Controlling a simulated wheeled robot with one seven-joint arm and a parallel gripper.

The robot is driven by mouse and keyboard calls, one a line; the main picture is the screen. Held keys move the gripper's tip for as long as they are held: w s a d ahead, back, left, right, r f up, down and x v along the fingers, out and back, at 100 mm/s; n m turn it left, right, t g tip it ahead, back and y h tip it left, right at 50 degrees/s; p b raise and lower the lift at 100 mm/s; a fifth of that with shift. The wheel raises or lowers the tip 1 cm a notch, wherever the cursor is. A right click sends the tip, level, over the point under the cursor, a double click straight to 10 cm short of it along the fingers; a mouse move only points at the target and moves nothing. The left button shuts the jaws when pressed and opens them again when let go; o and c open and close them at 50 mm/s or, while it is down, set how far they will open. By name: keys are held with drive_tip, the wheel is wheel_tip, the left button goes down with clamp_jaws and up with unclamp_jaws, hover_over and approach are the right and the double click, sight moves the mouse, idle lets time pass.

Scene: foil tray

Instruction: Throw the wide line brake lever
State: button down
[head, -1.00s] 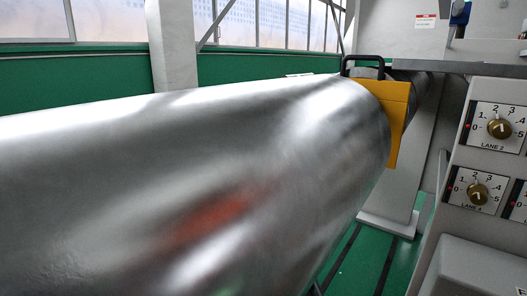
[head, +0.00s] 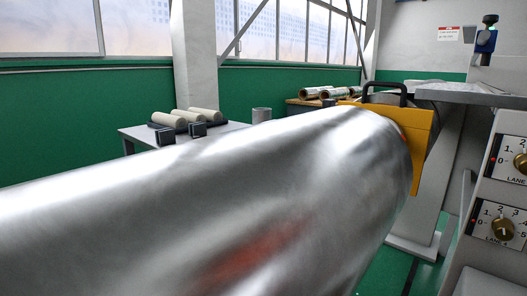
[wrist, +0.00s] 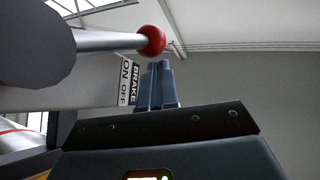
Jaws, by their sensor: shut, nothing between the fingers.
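The brake lever shows in the wrist view as a metal rod (wrist: 110,41) with a red ball knob (wrist: 151,40) on its end. It reaches in from the left, from a dark round hub (wrist: 30,40). A label reading BRAKE, ON and OFF (wrist: 130,80) sits below the rod. My gripper (wrist: 158,66) is shut and empty, with its fingertips just below the knob in the picture. I cannot tell whether they touch it. The lever and my gripper are not seen in the head view.
A large shiny foil roll (head: 250,200) fills much of the head view, with a yellow handled block (head: 420,140) at its far end. A panel with lane dials (head: 503,229) stands at right. A table (head: 140,134) with pale rolls (head: 190,117) stands behind.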

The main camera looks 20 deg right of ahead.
drive_tip(key=shift+w+a+f+b, duration=0.15)
drive_tip(key=shift+w+a+b, duration=0.35)
drive_tip(key=shift+w+b, duration=0.3)
drive_tip(key=shift+w, duration=0.1)
drive_tip(key=shift+f, duration=0.1)
drive_tip(key=s+d+f+n+g+h, duration=0.1)
drive_tip(key=s+f+g, duration=0.2)
drive_tip(key=s+f, duration=1.2)
drive_tip(key=s+d+f+g+h, duration=0.1)
drive_tip(key=s+d+f+g, duration=0.1)
drive_tip(key=s+f, duration=1.35)
drive_tip(key=s+r+n+g, duration=0.1)
drive_tip(key=s+r+g, duration=0.25)
drive_tip(key=s, duration=1.25)
drive_tip(key=s+r+g, duration=0.3)
drive_tip(key=s+r, duration=0.1)
drive_tip(key=s, duration=1.2)
wheel_tip(320, 180, up, 20)
drive_tip(key=p, duration=2)
drive_tip(key=shift+d+p, duration=0.25)
drive_tip(key=shift+p, duration=0.15)
